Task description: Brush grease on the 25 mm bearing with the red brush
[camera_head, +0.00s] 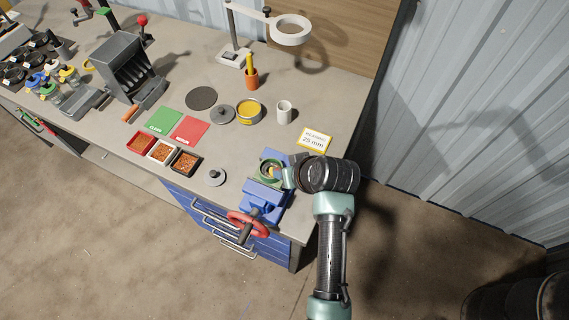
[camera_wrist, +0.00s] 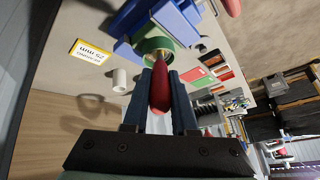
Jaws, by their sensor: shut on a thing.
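My gripper (camera_wrist: 159,75) is shut on the red brush (camera_wrist: 160,90), with its red handle between the two fingers. The brush points at a green ring-shaped part (camera_wrist: 147,46) in the blue vise (camera_wrist: 184,17); its bristle end is hard to make out, so I cannot tell whether it touches. In the head view the green ring (camera_head: 262,167) sits in the jaws of the blue vise (camera_head: 262,190), and my gripper (camera_head: 287,178) is right beside it. A card reading 25 mm (camera_head: 314,140) lies behind the vise.
Small trays (camera_head: 162,151) and green and red mats (camera_head: 190,129) lie left. A ring on a stand (camera_head: 290,30) rises at the back.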

